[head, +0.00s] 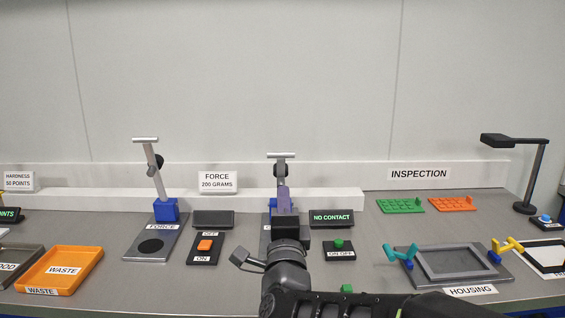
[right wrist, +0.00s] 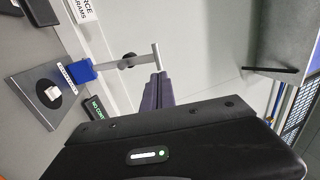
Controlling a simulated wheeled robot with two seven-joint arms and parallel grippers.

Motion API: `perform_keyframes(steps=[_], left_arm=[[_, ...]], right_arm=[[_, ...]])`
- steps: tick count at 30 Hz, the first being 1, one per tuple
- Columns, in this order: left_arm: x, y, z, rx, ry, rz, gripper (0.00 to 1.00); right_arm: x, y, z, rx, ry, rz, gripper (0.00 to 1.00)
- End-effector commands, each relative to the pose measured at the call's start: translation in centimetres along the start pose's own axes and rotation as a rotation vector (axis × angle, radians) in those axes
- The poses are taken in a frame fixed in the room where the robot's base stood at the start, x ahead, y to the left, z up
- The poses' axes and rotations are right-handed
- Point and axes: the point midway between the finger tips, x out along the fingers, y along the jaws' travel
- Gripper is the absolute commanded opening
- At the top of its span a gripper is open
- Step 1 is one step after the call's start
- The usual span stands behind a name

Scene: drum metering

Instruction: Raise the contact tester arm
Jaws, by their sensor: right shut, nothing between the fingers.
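The contact tester (head: 265,240) stands at the middle of the bench, partly hidden behind my right gripper. Its grey arm (right wrist: 120,63) stands up from a blue block (right wrist: 81,70), with a crossbar handle (head: 281,155) at the top. In the right wrist view a small white piece (right wrist: 53,93) sits on the tester's black disc. My right gripper (head: 283,190) is shut and empty, its purple fingers (right wrist: 157,88) appearing close to the handle; whether they touch cannot be told. A display (head: 331,218) reads NO CONTACT. My left gripper is not in view.
The force tester (head: 140,248) with its raised arm stands to the left, beside a switch box (head: 204,247). A green-button box (head: 339,249) and the housing fixture (head: 440,280) are to the right. An orange waste tray (head: 93,262) is at left.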

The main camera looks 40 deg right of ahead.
Motion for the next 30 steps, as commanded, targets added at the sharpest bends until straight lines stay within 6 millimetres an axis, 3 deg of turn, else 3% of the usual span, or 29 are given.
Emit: perform_keyframes(steps=[8,24,30], left_arm=[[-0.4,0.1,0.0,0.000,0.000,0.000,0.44],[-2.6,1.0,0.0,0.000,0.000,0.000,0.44],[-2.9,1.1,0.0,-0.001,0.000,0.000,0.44]], right_arm=[[1.9,-0.1,0.0,0.001,0.001,0.001,0.00],[11.9,0.0,-0.1,0.002,0.002,0.003,0.00],[13.8,0.1,0.0,0.002,0.000,0.002,0.00]])
